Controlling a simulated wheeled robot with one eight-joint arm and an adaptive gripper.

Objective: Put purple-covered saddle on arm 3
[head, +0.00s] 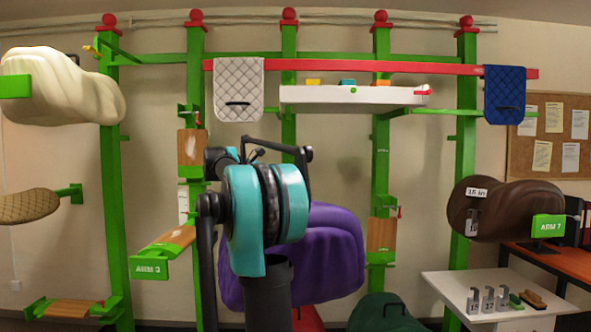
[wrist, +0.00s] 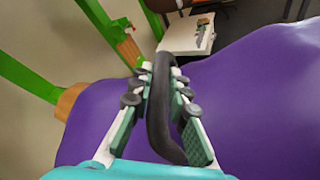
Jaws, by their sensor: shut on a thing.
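The purple-covered saddle (head: 335,250) hangs in front of the green rack, right of centre in the head view and partly behind my arm. In the wrist view its purple cover (wrist: 235,100) fills the lower picture. My gripper (wrist: 160,85) is shut on the black handle (wrist: 160,125) on top of the saddle. The head view hides the gripper behind my arm. Arm 3 (head: 150,268), a green bracket with a wooden pad, sticks out bare to the left of the saddle. A wooden piece (wrist: 68,101) shows at the saddle's left edge in the wrist view; I cannot tell whether they touch.
A brown saddle (head: 505,208) is at the right by arm 7 (head: 548,226). A white table (head: 450,288) with small items stands lower right. A dark green covered shape (head: 385,315) is low centre.

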